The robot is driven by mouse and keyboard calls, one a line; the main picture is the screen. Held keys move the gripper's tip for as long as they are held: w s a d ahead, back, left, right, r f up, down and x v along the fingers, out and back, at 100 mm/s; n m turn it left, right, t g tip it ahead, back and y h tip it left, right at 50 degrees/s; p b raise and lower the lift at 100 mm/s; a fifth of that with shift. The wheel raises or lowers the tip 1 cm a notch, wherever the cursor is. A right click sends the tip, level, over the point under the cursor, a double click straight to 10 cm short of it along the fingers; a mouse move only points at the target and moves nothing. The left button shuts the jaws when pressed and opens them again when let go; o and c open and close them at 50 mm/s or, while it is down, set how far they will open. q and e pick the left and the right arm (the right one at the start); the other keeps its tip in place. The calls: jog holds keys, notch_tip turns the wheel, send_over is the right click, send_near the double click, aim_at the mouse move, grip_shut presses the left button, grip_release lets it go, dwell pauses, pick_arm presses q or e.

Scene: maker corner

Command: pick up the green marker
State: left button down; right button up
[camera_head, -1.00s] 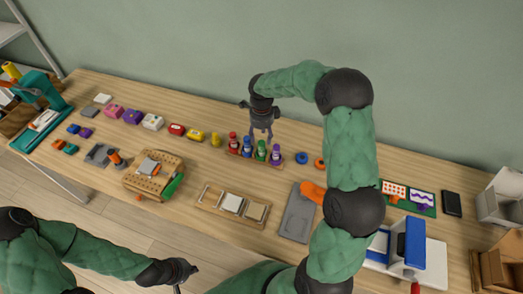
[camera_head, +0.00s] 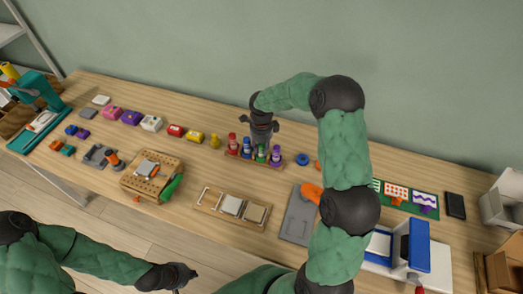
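The green marker (camera_head: 261,155) stands upright in a small wooden rack (camera_head: 236,157), between a blue marker (camera_head: 246,146) and a purple marker (camera_head: 276,156). A red marker (camera_head: 232,140) stands at the rack's left end. My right gripper (camera_head: 262,145) points down from above, right over the green marker, and its fingers are low at the marker's upper end. The fingers are small and dark there, so I cannot tell whether they touch or grip it. My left gripper (camera_head: 184,277) is at the bottom edge, far from the rack, its fingers unclear.
Left of the rack are a yellow figure (camera_head: 214,141) and several coloured blocks. In front are a wooden tray (camera_head: 213,205) and a pegboard (camera_head: 139,183). A grey plate (camera_head: 297,222) lies to the right near my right arm. A blue ring (camera_head: 302,159) lies right of the rack.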

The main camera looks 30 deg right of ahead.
grip_shut()
